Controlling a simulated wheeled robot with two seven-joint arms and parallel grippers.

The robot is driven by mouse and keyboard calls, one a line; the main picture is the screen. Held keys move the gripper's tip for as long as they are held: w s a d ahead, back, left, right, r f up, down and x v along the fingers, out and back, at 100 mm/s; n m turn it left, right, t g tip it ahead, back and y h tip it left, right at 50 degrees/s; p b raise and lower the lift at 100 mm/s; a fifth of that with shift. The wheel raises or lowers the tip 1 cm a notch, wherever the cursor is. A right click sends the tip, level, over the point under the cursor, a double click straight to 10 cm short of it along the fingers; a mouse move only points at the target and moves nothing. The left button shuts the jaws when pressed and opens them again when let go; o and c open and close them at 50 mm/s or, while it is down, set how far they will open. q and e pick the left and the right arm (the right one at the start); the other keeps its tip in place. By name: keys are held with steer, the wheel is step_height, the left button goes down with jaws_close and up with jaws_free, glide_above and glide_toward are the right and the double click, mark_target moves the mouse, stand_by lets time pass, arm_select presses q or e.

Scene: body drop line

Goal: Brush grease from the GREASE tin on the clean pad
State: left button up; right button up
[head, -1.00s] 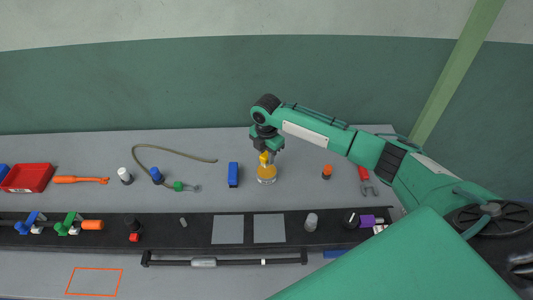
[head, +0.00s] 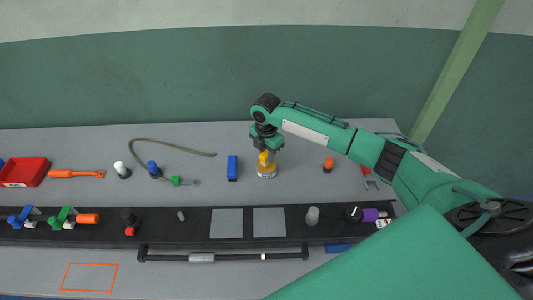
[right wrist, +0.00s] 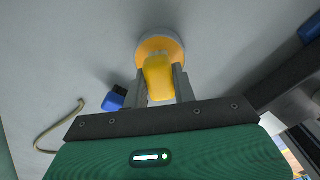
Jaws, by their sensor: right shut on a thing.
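My right gripper (head: 264,146) is shut on a yellow handle-like piece (right wrist: 158,78), which I take to be the brush. It is upright over a round tin (head: 267,175) with a pale rim and yellow-orange inside, likely the GREASE tin. The right wrist view shows the tin (right wrist: 176,40) just beyond the fingertips. The brush's lower end is hidden, so I cannot tell whether it touches the grease. Two grey square pads, a left one (head: 227,223) and a right one (head: 269,222), lie bare on the dark strip; I cannot tell which is the clean one. My left gripper is out of view.
A blue block (head: 232,168) stands left of the tin, and an orange-capped bottle (head: 328,165) to its right. A grey cylinder (head: 312,215) stands right of the pads. A black bar (head: 225,256) runs in front of the strip. The grey surface between tin and pads looks clear.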

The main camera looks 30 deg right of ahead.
mark_target(266, 153)
steer(key=shift+f, duration=0.5)
stand_by(0.4)
steer(key=shift+s+f, duration=0.1)
stand_by(1.8)
step_height(266, 153, up, 7)
steer(key=p, duration=0.7)
stand_by(0.3)
stand_by(0.5)
